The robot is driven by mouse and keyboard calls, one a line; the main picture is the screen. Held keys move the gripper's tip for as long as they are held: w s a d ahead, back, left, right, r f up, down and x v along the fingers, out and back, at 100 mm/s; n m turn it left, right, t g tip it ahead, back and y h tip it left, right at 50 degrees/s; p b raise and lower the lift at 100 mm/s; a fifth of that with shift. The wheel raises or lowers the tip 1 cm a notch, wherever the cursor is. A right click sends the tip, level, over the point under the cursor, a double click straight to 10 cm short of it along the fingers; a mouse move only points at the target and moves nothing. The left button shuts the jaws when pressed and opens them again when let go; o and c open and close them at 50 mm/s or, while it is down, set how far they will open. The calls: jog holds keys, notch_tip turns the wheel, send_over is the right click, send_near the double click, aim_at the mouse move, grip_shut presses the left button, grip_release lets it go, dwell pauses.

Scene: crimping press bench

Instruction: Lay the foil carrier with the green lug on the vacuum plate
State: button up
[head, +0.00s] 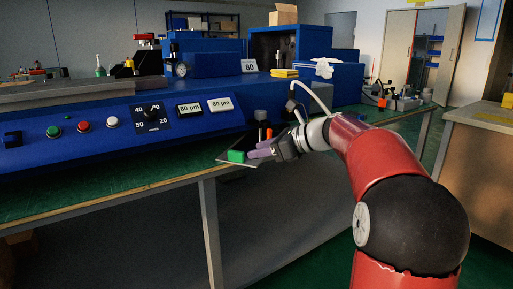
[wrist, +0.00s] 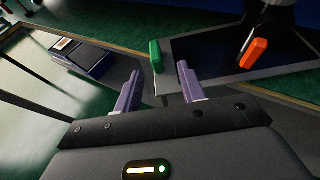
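The green lug (head: 236,156) sits at the front edge of the bench, on a thin dark sheet (head: 226,162) that appears to be its foil carrier. I cannot clearly identify the vacuum plate in either view.
The blue press console (head: 100,130) with buttons and a dial stands on the green bench top (head: 90,190). A blue box (wrist: 80,55) shows at left in the wrist view.

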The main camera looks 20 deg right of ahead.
aim_at(240, 152)
jog(key=x, duration=0.7)
jog(key=shift+a+r, duration=0.15)
jog(key=shift+a, duration=0.35)
jog(key=shift+s, duration=0.1)
grip_shut()
